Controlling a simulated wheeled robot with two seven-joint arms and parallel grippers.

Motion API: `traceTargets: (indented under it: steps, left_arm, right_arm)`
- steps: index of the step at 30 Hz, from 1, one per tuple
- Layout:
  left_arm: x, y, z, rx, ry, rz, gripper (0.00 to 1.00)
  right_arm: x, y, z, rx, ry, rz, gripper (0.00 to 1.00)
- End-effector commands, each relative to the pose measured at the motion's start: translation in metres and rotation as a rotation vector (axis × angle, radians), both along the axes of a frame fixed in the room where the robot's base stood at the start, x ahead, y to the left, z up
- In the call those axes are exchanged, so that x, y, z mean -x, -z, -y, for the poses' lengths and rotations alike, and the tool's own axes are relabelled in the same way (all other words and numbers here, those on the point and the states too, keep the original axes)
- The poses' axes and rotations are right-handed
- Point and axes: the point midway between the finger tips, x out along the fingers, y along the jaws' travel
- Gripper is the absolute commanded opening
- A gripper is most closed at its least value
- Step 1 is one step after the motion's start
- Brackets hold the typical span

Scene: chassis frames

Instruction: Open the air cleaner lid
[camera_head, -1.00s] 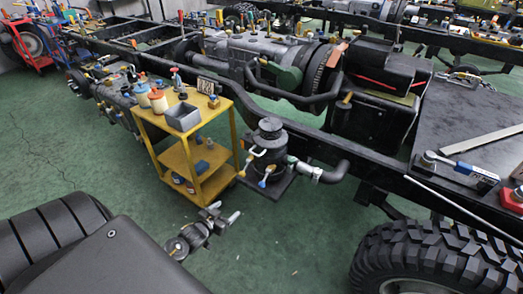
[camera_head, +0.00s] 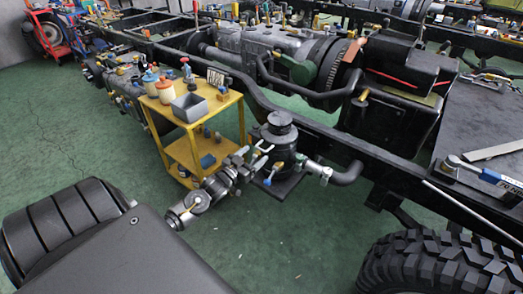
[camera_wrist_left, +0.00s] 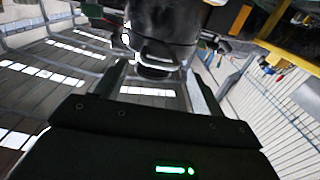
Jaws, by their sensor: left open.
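The air cleaner (camera_head: 283,149) is a black upright canister on a dark bracket beside the chassis rail, right of the yellow cart. Its round stepped lid (camera_head: 280,124) sits on top and looks closed. Several small clips with white, blue and yellow ends show around its side. My left gripper (camera_head: 249,160) is just left of the canister, at mid-height. In the left wrist view, the dark canister (camera_wrist_left: 165,22) fills the top centre, with a wire clip (camera_wrist_left: 152,52) ahead of my open fingers (camera_wrist_left: 157,85). Contact cannot be told. My right gripper is not in view.
The yellow cart (camera_head: 190,151) stands close to the left, with a grey bin (camera_head: 190,107) and bottles on top. The black chassis rail (camera_head: 322,135) runs behind the air cleaner, and a black elbow pipe (camera_head: 347,175) leaves its right side. Green floor (camera_head: 290,235) is clear in front.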

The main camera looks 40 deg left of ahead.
Motion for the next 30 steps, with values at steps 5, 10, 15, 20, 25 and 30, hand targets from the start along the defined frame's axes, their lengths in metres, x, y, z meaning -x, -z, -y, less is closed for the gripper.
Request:
traceTargets:
  steps: [5, 10, 15, 20, 25, 30]
  left_arm:
    - [-0.03, 0.0, 0.0, 0.0, 0.0, 0.001, 0.7]
    - [-0.044, 0.0, 0.0, 0.0, 0.001, 0.0, 0.7]
    - [-0.048, 0.0, 0.0, 0.0, 0.002, 0.0, 0.7]
    - [-0.048, 0.0, 0.001, 0.0, 0.003, 0.0, 0.7]
    - [-0.047, 0.0, 0.001, 0.0, 0.003, 0.0, 0.49]
    - [-0.047, 0.0, 0.001, 0.0, 0.003, 0.0, 0.27]
  right_arm:
    - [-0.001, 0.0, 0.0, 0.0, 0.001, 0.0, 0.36]
    - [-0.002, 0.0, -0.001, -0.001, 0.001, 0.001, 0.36]
    - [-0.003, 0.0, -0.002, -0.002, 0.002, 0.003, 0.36]
    - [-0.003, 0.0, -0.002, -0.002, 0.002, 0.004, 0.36]
    - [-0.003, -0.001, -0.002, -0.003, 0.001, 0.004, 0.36]
    - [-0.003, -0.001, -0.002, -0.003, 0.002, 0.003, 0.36]
